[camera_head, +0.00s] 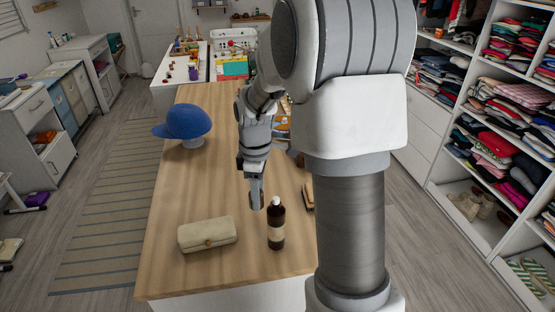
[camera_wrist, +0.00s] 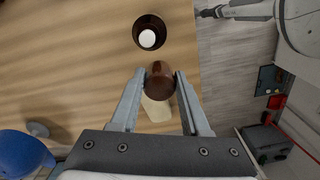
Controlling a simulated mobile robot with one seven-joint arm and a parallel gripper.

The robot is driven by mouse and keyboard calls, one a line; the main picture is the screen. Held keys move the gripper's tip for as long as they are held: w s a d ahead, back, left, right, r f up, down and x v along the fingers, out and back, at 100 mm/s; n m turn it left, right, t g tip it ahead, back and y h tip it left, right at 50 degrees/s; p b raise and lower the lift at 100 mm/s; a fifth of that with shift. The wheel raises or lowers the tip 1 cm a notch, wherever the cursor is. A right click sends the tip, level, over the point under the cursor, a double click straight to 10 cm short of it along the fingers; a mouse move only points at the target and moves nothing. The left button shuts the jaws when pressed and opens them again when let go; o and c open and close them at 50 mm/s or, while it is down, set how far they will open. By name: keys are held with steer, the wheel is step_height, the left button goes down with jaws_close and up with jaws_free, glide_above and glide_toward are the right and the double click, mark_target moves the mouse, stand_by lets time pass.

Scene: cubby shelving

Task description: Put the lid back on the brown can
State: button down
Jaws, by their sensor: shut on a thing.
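My gripper (camera_head: 256,196) is shut on a small brown round piece, which looks like the lid (camera_wrist: 160,82); it sits between the fingertips in the wrist view. The gripper points down above the wooden table. A dark brown bottle-shaped container (camera_head: 276,228) with a beige label and a white top stands upright to the right of the gripper, at the table's near part. It also shows from above in the wrist view (camera_wrist: 139,30), apart from the held piece. I see no other clear brown can; my arm hides part of the table.
A cream box (camera_head: 207,234) lies left of the bottle and shows below the held piece in the wrist view (camera_wrist: 157,112). A blue cap (camera_head: 183,121) rests on a stand farther back. The table (camera_head: 190,190) is bare between them. Clothes shelves (camera_head: 480,140) stand at right.

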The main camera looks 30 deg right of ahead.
mark_target(278, 198)
steer(key=d+r+n+p, duration=0.1)
steer(key=r+n, duration=0.1)
steer(key=d+r+n+p, duration=0.1)
steer(key=d+r+n, duration=0.1)
steer(key=d+r+n+p, duration=0.1)
steer(key=r+n, duration=0.1)
steer(key=shift+s+d+r, duration=0.15)
steer(key=shift+s+d, duration=0.2)
steer(key=shift+s, duration=0.05)
steer(key=shift+n, duration=0.3)
steer(key=shift+f+b, duration=1.8)
steer(key=shift+f, duration=0.35)
steer(key=shift+d+f, duration=0.15)
steer(key=shift+f+b, duration=0.5)
steer(key=shift+f, duration=0.85)
stand_by(1.3)
jaws_free()
stand_by(0.5)
steer(key=shift+r, duration=0.1)
